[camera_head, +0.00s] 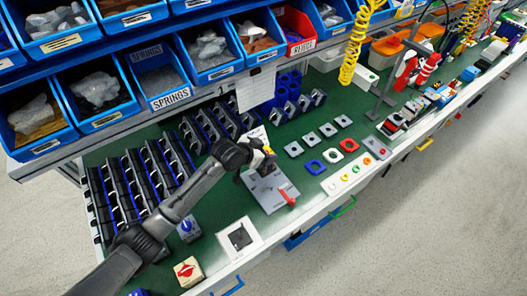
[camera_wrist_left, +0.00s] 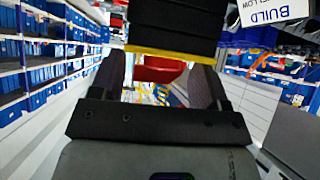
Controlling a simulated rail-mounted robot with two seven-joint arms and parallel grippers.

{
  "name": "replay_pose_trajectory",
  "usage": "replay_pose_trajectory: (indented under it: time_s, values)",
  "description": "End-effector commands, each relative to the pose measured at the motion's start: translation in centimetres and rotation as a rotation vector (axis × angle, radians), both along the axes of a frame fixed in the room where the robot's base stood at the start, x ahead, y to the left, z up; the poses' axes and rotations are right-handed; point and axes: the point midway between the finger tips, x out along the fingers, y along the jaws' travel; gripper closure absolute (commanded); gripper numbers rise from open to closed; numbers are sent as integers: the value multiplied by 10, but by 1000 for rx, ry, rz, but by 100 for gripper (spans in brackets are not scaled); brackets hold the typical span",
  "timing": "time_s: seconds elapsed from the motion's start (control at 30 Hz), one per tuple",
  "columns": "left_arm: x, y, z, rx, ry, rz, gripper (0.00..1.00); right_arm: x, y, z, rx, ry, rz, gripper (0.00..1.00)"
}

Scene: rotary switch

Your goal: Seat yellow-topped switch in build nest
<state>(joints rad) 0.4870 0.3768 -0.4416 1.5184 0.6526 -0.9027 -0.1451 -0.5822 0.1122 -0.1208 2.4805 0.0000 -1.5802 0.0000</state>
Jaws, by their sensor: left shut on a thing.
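My left gripper (camera_head: 262,160) is shut on the yellow-topped switch, over the far end of a grey metal fixture plate with a red handle (camera_head: 287,197). In the head view only a small yellow part of the switch (camera_head: 268,150) shows past the gripper. In the left wrist view the switch is a black block (camera_wrist_left: 175,22) with a yellow edge, between the fingers of the gripper (camera_wrist_left: 168,82). The grey plate (camera_head: 268,196) looks like the build nest; its seat is hidden by the gripper. I cannot tell whether the switch touches it. My right gripper is not in view.
A white card reading BUILD (camera_wrist_left: 272,10) stands close by. A white-framed black square (camera_head: 239,237) and a red-knobbed switch (camera_head: 187,270) lie near the front edge. Black racks (camera_head: 140,185) stand left, blue bins (camera_head: 97,88) behind. Several small plates (camera_head: 328,130) lie right.

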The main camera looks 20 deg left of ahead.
Motion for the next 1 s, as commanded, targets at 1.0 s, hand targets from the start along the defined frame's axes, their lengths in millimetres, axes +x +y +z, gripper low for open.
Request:
replay_pose_trajectory:
  time_s: [1.0]
  values:
    - [0, 0, -46, -2, -2, -6, 67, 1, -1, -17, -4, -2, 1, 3]
